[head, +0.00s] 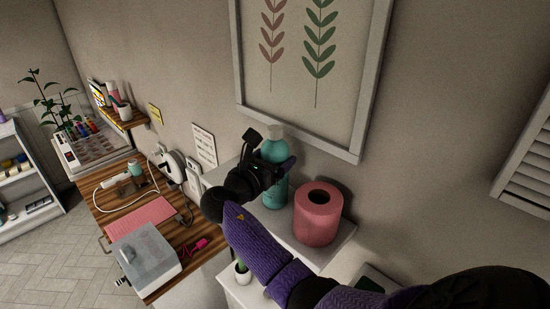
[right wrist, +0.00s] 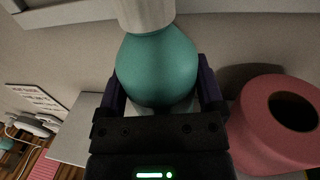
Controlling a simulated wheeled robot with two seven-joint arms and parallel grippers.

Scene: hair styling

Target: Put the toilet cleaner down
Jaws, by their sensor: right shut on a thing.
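The toilet cleaner is a teal bottle (head: 275,180) with a pale cap, upright at the white shelf under the framed picture. My right gripper (head: 277,168) is shut on it, with a finger on each side of its body. In the right wrist view the bottle (right wrist: 157,70) stands between the two dark fingers (right wrist: 160,98). The bottle's base shows near the shelf top (head: 298,245), but I cannot tell whether it touches. My left gripper is not in view.
A pink paper roll (head: 318,222) stands on the shelf just right of the bottle. The wall and framed picture (head: 352,150) are close behind. A wooden table (head: 205,228) with a hair dryer (head: 125,182), pink mat (head: 140,219) and grey box (head: 146,256) lies to the left.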

